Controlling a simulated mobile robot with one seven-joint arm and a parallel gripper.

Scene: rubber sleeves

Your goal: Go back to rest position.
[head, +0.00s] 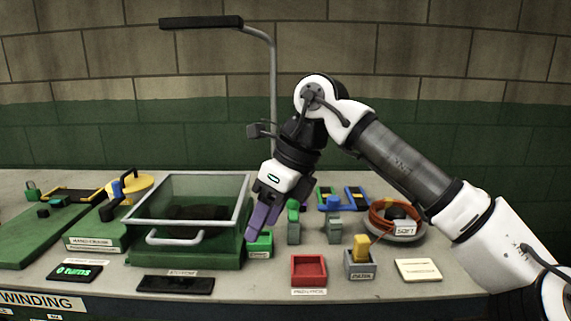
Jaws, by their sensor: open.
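My gripper (261,220) hangs at the end of my arm over the middle of the table (220,300). Its purple fingers point down and are open, and I see nothing held between them. The fingertips are just right of the clear-lidded green case (190,257) and, in the picture, just above a small green block (261,244). From this one view I cannot tell whether the fingers touch the case or the block. My arm reaches in from the right side, bent at a high elbow.
A red tray (309,270), a grey holder with a yellow block (361,250) and a coil of orange cable (398,217) stand to the right. A lamp post (273,90) rises behind my gripper. A green board (40,235) lies far left. The space above the table's front is clear.

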